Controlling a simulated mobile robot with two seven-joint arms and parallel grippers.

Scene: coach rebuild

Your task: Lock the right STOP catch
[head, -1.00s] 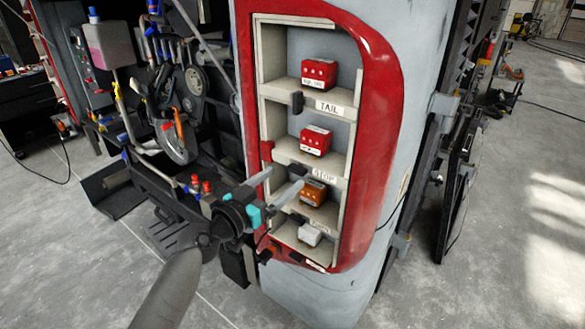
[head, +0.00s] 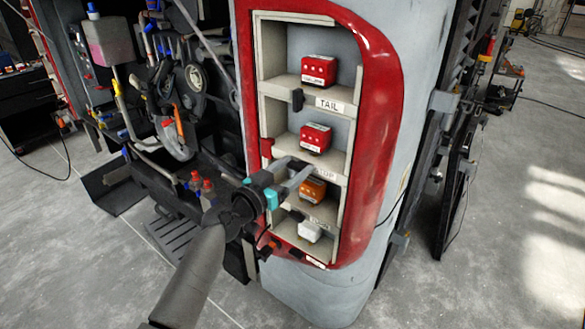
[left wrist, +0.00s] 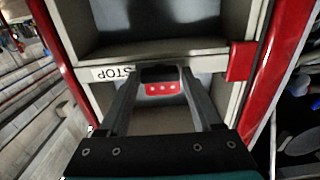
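The STOP label shows upside down in the left wrist view (left wrist: 113,73), on a shelf edge of the red-framed cabinet (head: 375,110). A dark catch (left wrist: 160,72) sits on that edge beside the label. A red catch (head: 266,149) is at the left frame of the cabinet; it also shows in the left wrist view (left wrist: 241,61). My left gripper (head: 299,173) is open at the STOP shelf edge. In the left wrist view its fingertips lie on either side of the dark catch; contact cannot be told. In the head view the fingers partly hide the label and the dark catch.
Red blocks stand in the top (head: 319,70) and middle (head: 315,138) compartments, an orange block (head: 312,190) and a white block (head: 310,231) lower down. A black catch (head: 297,100) is by the TAIL label (head: 331,106). Cluttered machinery (head: 180,90) stands left; open floor lies right.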

